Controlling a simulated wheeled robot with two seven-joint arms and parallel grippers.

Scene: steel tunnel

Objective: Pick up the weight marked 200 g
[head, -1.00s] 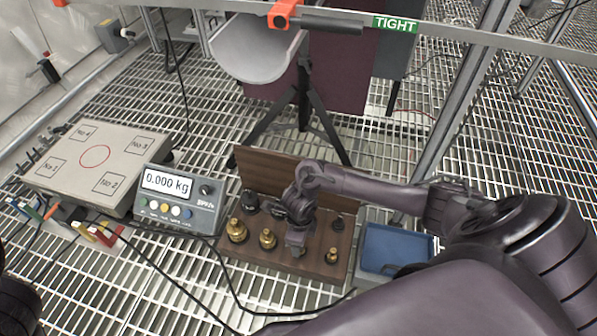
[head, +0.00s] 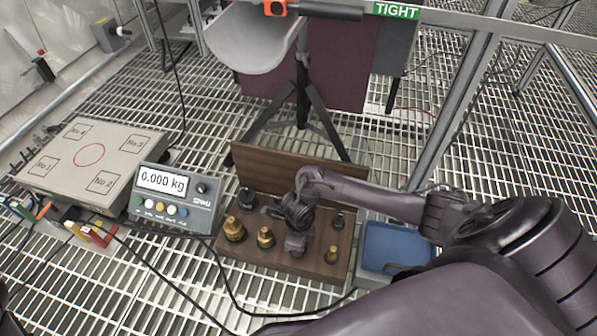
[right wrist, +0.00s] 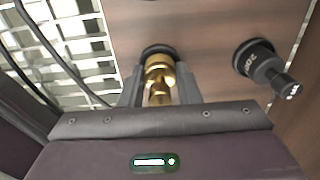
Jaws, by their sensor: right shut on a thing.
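My right gripper (head: 295,248) is low over the wooden weight box (head: 290,263). In the right wrist view its fingers (right wrist: 160,92) are closed around the neck of a brass weight (right wrist: 158,64), which still appears to sit in the box. No marking on this weight is readable. In the head view other brass weights (head: 234,229), (head: 265,238), (head: 332,255) and black weights (head: 247,199), (head: 338,220) stand in the box. My left gripper is not visible.
A scale display (head: 163,181) reading 0.000 kg is left of the box. A platform (head: 60,172) with a red circle stands farther left. A blue tray (head: 395,247) is right of the box. The raised wooden lid (head: 262,165) stands behind.

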